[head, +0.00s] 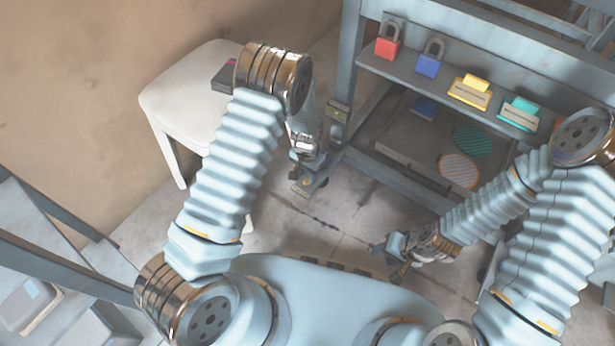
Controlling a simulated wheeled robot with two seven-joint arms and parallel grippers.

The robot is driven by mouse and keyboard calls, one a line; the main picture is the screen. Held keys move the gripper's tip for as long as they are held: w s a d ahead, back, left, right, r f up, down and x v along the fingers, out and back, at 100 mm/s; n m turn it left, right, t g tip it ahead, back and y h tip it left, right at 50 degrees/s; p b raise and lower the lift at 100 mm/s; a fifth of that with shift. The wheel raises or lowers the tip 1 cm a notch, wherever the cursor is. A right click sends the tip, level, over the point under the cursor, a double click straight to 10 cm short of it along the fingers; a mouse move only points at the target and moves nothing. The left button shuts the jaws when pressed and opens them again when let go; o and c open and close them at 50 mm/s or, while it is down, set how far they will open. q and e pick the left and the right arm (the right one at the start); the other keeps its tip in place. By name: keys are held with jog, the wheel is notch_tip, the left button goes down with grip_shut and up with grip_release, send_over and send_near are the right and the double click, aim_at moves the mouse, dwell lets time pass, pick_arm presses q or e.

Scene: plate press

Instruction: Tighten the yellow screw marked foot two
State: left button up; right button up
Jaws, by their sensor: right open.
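I cannot make out a yellow screw or a foot two marking in the head view. My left gripper (308,182) hangs over the floor, left of the grey-blue frame (350,60) and close to its left post. Whether its jaws are apart is too small to tell. My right gripper (392,252) is open, low in front of the frame and above the floor. Nothing shows in its jaws. The lower parts of the frame on the right are hidden behind my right arm.
The frame's upper shelf holds a red padlock (387,47), a blue padlock (428,65), a yellow block (469,94) and a teal block (519,115). Below lie a green striped disc (472,140) and an orange striped disc (459,170). A white stool (170,95) stands left.

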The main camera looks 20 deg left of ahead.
pick_arm(q)
jog(key=shift+f, duration=0.85)
grip_shut()
